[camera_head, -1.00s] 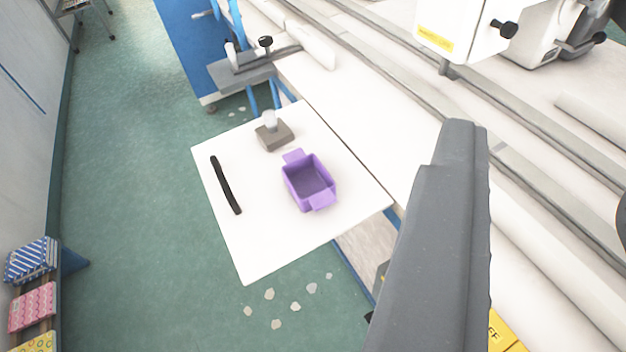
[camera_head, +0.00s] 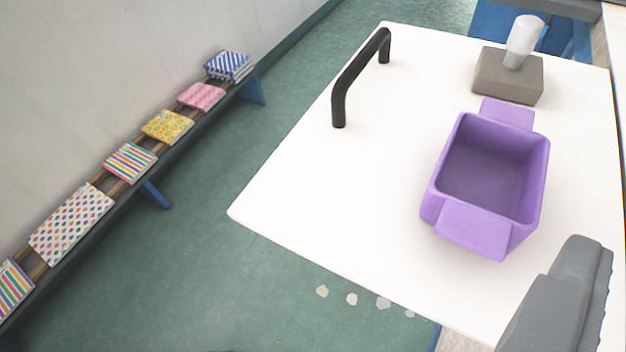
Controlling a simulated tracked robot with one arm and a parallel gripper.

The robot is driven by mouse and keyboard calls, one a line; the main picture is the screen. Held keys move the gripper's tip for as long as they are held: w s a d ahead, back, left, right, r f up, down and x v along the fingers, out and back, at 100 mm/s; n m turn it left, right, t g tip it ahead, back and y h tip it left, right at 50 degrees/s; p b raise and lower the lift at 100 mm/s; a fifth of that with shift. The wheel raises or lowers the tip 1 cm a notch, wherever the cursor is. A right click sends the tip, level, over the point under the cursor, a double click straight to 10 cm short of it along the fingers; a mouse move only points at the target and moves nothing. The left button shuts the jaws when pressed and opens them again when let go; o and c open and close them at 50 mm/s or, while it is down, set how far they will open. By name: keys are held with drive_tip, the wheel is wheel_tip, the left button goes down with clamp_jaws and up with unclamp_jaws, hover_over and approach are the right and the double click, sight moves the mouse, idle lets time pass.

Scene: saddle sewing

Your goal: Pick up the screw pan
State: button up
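The screw pan seems to be the purple box (camera_head: 490,170), an open tray with a flat tab at each of two opposite ends. It stands upright on the white table (camera_head: 300,200), right of the middle of the view. No contents can be made out inside it. One grey finger of my gripper (camera_head: 565,300) shows at the lower right, nearer to the camera than the pan and apart from it in the picture. The other finger is out of view, so the opening cannot be seen. Nothing shows held.
A black arched handle (camera_head: 352,75) stands at the table's left edge. A grey block (camera_head: 508,78) with a pale upright knob (camera_head: 524,40) is behind the pan. The table's front left is clear. A bench (camera_head: 155,165) with folded patterned cloths runs along the wall.

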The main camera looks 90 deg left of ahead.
sight(469, 208)
drive_tip(key=s+a+f+g+y+p, duration=0.2)
drive_tip(key=s+a+f+g+y, duration=0.15)
drive_tip(key=s+f, duration=0.25)
drive_tip(key=shift+n+t+h, duration=0.25)
drive_tip(key=shift+n+h, duration=0.1)
drive_tip(key=shift+n, duration=0.05)
drive_tip(key=b+x, duration=0.2)
drive_tip(key=x, duration=0.7)
drive_tip(key=shift+r, duration=0.2)
drive_tip(key=shift+w+d+b+x, duration=0.1)
drive_tip(key=shift+b+x, duration=0.4)
drive_tip(key=shift+x, duration=0.95)
drive_tip(key=shift+w+d+b+x, duration=0.15)
drive_tip(key=shift+b+x, duration=0.35)
drive_tip(key=shift+x, duration=0.9)
drive_tip(key=c, duration=1.1)
